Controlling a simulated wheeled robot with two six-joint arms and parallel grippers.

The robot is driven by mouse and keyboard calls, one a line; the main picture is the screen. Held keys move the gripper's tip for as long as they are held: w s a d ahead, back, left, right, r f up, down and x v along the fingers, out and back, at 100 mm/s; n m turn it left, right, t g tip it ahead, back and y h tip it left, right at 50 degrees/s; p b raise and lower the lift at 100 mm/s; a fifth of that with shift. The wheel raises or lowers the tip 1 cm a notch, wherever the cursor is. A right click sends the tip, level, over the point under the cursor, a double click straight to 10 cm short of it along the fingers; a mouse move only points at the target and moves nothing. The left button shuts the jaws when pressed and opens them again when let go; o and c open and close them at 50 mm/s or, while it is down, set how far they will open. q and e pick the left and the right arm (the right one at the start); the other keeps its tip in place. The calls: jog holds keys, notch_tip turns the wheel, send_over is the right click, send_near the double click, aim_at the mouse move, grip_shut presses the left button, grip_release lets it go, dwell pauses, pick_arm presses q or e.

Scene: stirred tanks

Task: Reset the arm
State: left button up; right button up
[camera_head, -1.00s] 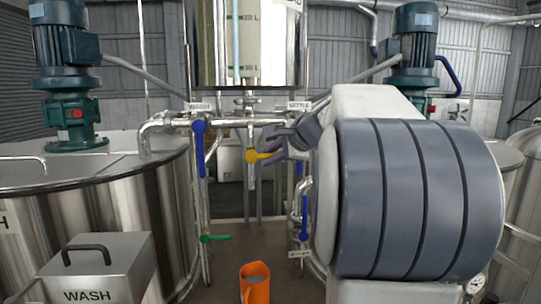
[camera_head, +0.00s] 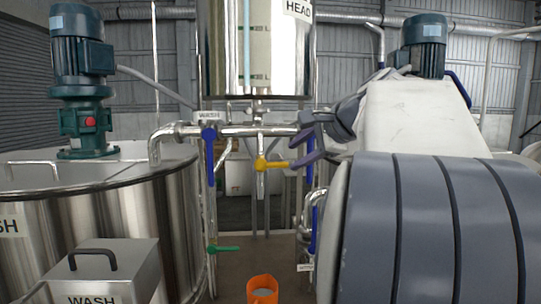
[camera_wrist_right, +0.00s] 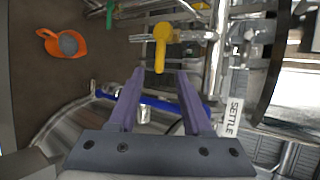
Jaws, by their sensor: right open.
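My right gripper (camera_head: 299,144) is open and empty in the head view, with its fingers pointing left beside the yellow valve handle (camera_head: 272,164). The yellow handle points right from the pipe under the head tank, toward the fingers. In the right wrist view my open right gripper (camera_wrist_right: 159,76) has the yellow handle (camera_wrist_right: 161,48) just beyond its fingertips, and nothing is between the fingers except background. Whether the lower finger touches the handle is hard to tell. My left gripper is not in view.
A blue valve handle (camera_head: 210,155) hangs on the wash pipe and a green one (camera_head: 228,249) sits lower. An orange jug (camera_head: 262,289) stands on the floor below. The wash tank (camera_head: 130,215) fills the left. The head tank (camera_head: 225,60) is above. Pipework crowds the right gripper.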

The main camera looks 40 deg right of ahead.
jog(key=shift+v, duration=1.25)
jog(key=w+a+f+n+g+y+b, duration=0.1)
jog(key=w+a+f+n+g+y, duration=0.1)
jog(key=a+f+n, duration=0.35)
jog(key=w+a+f+n+g+y, duration=0.2)
jog(key=w+a+f, duration=0.1)
jog(key=a+f, duration=0.55)
jog(key=s+a+f+n+g, duration=0.35)
jog(key=a+f+n, duration=0.25)
jog(key=a+f, duration=0.5)
jog(key=s+a+f+n+g+h+b, duration=0.1)
jog(key=s+a+f+n+g, duration=0.1)
jog(key=s+a+f+n, duration=0.4)
jog(key=s+a+f+n+g+h, duration=0.1)
jog(key=s+a+f+n, duration=0.5)
jog(key=s, duration=0.7)
notch_tip(320, 180, down, 3)
jog(key=n+g, duration=0.1)
jog(key=n, duration=0.2)
jog(key=shift+r+b, duration=0.2)
jog(key=shift+b, duration=0.2)
